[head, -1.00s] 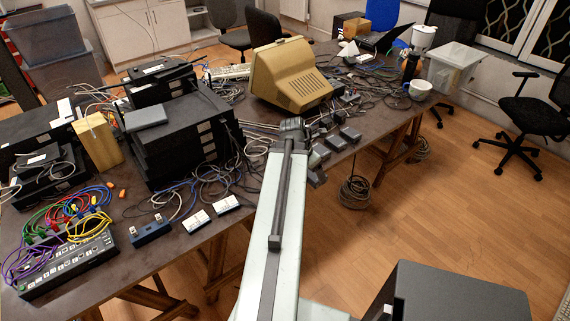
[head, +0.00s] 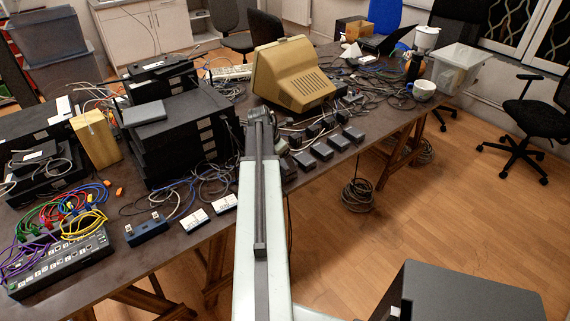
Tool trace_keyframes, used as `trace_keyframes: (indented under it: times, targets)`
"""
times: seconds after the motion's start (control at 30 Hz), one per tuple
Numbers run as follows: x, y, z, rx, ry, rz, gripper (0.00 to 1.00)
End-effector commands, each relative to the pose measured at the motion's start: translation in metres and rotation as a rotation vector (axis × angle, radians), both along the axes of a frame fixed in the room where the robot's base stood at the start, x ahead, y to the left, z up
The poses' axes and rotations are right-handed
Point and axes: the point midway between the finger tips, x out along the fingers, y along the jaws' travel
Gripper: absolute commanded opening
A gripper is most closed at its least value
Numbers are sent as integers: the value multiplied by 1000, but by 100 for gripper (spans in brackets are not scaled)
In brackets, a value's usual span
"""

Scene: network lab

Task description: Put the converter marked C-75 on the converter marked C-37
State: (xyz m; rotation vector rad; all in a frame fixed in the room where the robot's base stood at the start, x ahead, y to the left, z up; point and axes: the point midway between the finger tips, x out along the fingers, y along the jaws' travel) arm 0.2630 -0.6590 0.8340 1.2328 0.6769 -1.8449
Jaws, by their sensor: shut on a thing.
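My arm reaches over the table, and its own links cover much of my gripper (head: 278,147); its fingertips are hidden. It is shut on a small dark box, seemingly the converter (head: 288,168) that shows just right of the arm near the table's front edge. Similar dark grey converters stand in a slanting row to the right: a near one (head: 305,160), a middle one (head: 322,151), then another (head: 339,142) and a far one (head: 354,133). Their markings are too small to read, so I cannot tell which is C-75 or C-37.
A beige monitor (head: 293,75) stands behind the row among loose cables. Black rack units (head: 185,140) stand left of my arm. Two white boxes (head: 194,220) and a blue box (head: 146,229) lie near the front edge.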

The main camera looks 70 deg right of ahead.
Motion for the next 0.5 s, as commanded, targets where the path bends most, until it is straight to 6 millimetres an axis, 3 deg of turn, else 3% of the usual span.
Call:
trace_keyframes:
  times: [0.03,0.37,0.4,0.43,0.5]
  targets:
    - [0,0,-9,0,0,0,28]
    - [-1,0,-9,0,0,-1,28]
    - [-1,0,-7,0,0,-1,90]
    - [-1,0,-7,0,0,-1,98]
    - [-1,0,-7,0,0,-1,100]
